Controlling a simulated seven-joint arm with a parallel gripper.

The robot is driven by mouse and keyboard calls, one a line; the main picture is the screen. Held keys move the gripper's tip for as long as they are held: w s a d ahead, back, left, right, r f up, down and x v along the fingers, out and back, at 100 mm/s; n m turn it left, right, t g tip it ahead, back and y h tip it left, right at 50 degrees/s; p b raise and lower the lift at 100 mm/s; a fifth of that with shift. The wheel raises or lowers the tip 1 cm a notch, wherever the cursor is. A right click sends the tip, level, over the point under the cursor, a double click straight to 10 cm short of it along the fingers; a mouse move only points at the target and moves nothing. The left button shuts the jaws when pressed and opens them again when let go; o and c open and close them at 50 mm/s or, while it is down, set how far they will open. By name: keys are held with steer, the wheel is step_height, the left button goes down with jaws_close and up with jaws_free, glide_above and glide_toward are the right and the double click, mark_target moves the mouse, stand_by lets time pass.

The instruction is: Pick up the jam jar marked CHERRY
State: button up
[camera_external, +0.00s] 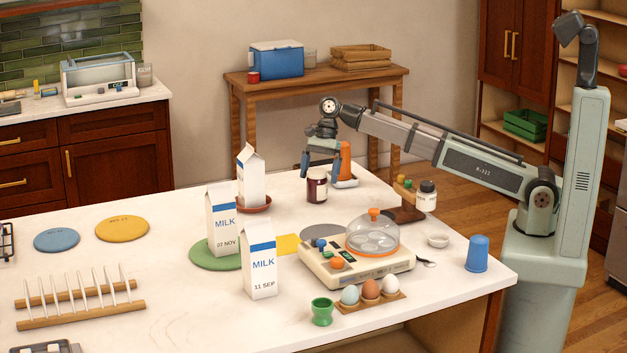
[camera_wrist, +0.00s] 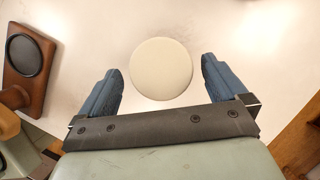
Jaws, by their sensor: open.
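A jam jar (camera_external: 316,186) with dark contents and a pale lid stands upright on the white counter in the external view. Its label is too small to read there. In the wrist view a pale round lid (camera_wrist: 160,68), seen from above, lies between the fingertips and appears to be this jar's. My gripper (camera_external: 321,164) points down above the jar, with its blue fingers apart. In the wrist view my gripper (camera_wrist: 161,72) is open, one finger on each side of the lid with gaps. No label shows from above.
An orange object (camera_external: 346,160) stands behind the jar. A wooden stand (camera_external: 405,213) and a dark-capped bottle (camera_external: 426,197) are to its right, an egg cooker (camera_external: 370,240) in front. Milk cartons (camera_external: 251,178) stand left.

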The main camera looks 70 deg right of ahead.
mark_target(317, 182)
steer(key=shift+x, duration=1.85)
steer(key=shift+w+d, duration=0.1)
steer(key=shift+w, duration=0.05)
steer(key=c, duration=1.5)
steer(key=shift+r, duration=0.1)
